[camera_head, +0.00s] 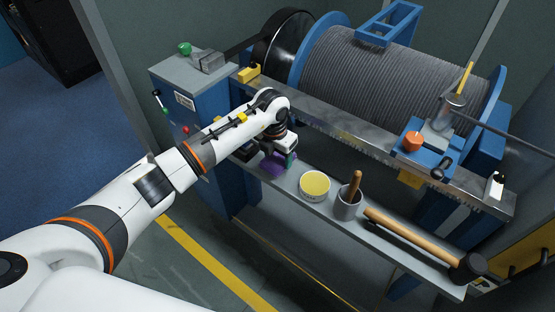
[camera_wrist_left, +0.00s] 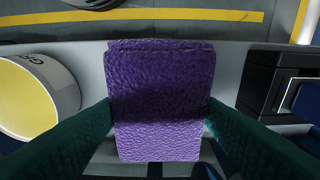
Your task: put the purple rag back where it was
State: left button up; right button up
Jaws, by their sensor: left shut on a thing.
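The purple rag (camera_head: 274,164) is at the left part of the grey shelf in front of the winch. In the left wrist view the folded purple rag (camera_wrist_left: 160,95) fills the middle, between two green fingers. My left gripper (camera_head: 281,157) is shut on the rag, with a finger on each side of it. The rag is at or just above the shelf surface; I cannot tell whether it touches. My right gripper is in neither view.
A tub of yellow grease (camera_head: 315,186) stands just right of the rag, and it also shows in the left wrist view (camera_wrist_left: 36,98). Further right are a grey cup (camera_head: 347,204) with a wooden handle and a long hammer (camera_head: 412,238). A dark box (camera_wrist_left: 275,85) sits on the rag's other side.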

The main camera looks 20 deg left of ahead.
pick_arm(q)
notch_tip(320, 180, down, 2)
jog(key=shift+f, duration=0.15)
jog(key=shift+f, duration=0.2)
jog(key=o, duration=0.9)
jog(key=shift+r, duration=0.1)
jog(key=shift+o, duration=0.2)
